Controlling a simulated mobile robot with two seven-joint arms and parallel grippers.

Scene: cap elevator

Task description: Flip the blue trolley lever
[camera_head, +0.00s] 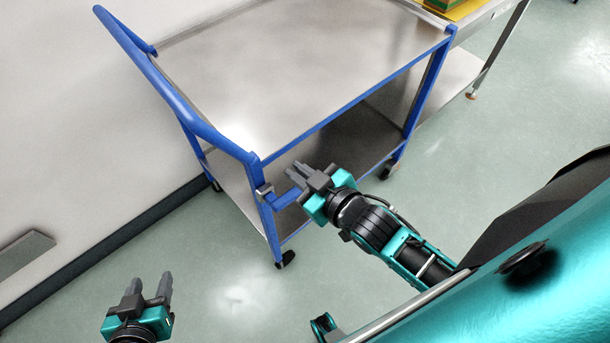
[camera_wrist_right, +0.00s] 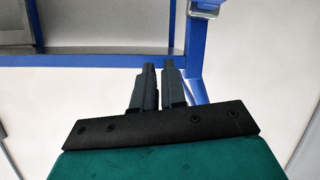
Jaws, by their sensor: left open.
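The blue trolley (camera_head: 187,110) has a curved push handle and steel shelves. A short blue lever (camera_head: 286,199) sticks out to the right from its near corner post, below a small silver bracket (camera_head: 264,189). The bracket also shows in the right wrist view (camera_wrist_right: 205,9). My right gripper (camera_head: 294,171) is just above and right of the lever. Its fingers are close together, with nothing visible between them; contact with the lever cannot be told. In the wrist view, a blue bar (camera_wrist_right: 196,88) passes beside the right finger. My left gripper (camera_head: 151,284) is open and empty, low at the left.
The trolley's top shelf (camera_head: 280,65) is bare. A white wall (camera_head: 60,120) runs along the left. A table (camera_head: 490,18) with a yellow and green item stands behind the trolley at the upper right. The floor (camera_head: 220,285) in front is clear.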

